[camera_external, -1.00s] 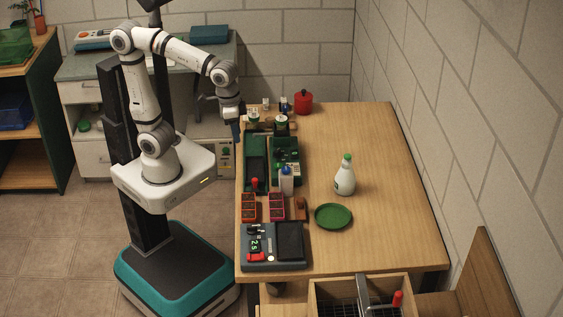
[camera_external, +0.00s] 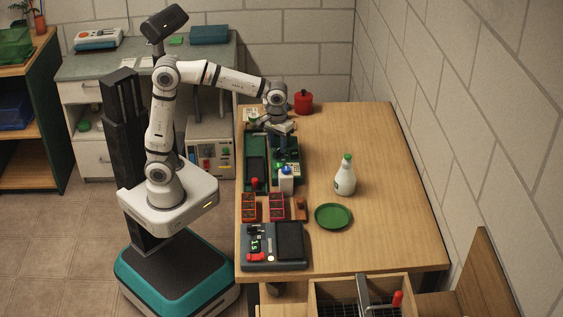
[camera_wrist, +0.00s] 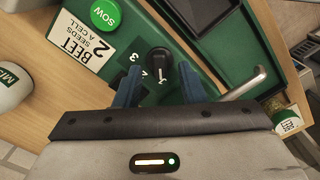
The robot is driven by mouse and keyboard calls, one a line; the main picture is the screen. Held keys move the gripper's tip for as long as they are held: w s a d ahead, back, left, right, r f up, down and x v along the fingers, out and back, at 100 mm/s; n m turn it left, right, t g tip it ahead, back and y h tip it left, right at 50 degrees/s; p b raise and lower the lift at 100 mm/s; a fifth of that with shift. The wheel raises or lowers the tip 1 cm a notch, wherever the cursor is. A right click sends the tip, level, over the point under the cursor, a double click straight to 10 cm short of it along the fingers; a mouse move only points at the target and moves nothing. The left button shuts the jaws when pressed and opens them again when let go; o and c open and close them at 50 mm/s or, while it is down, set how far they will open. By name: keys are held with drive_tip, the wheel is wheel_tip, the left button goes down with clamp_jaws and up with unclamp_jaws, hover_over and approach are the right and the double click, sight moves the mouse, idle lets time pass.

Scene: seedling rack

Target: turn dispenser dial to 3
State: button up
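The seed dispenser (camera_external: 291,172) is a green machine near the table's left side. In the wrist view its green face (camera_wrist: 205,45) shows a round green SOW button (camera_wrist: 105,14), a white BEET label (camera_wrist: 82,40) and a small black dial (camera_wrist: 159,62). Dark squares with numerals, a 2 and a 3 among them, lie left of the dial. I cannot tell surely where its pointer stands. My gripper (camera_wrist: 158,72) is open, its blue fingers on either side of the dial; contact cannot be told. In the external view my gripper (camera_external: 284,141) is over the dispenser's far end.
Seed packs (camera_external: 276,206), a dark scale (camera_external: 262,262), a green plate (camera_external: 333,216) and a white bottle (camera_external: 344,182) stand nearby. The table's right side is clear.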

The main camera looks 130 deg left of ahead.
drive_tip(key=shift+f, duration=0.85)
drive_tip(key=shift+c, duration=0.6)
clamp_jaws()
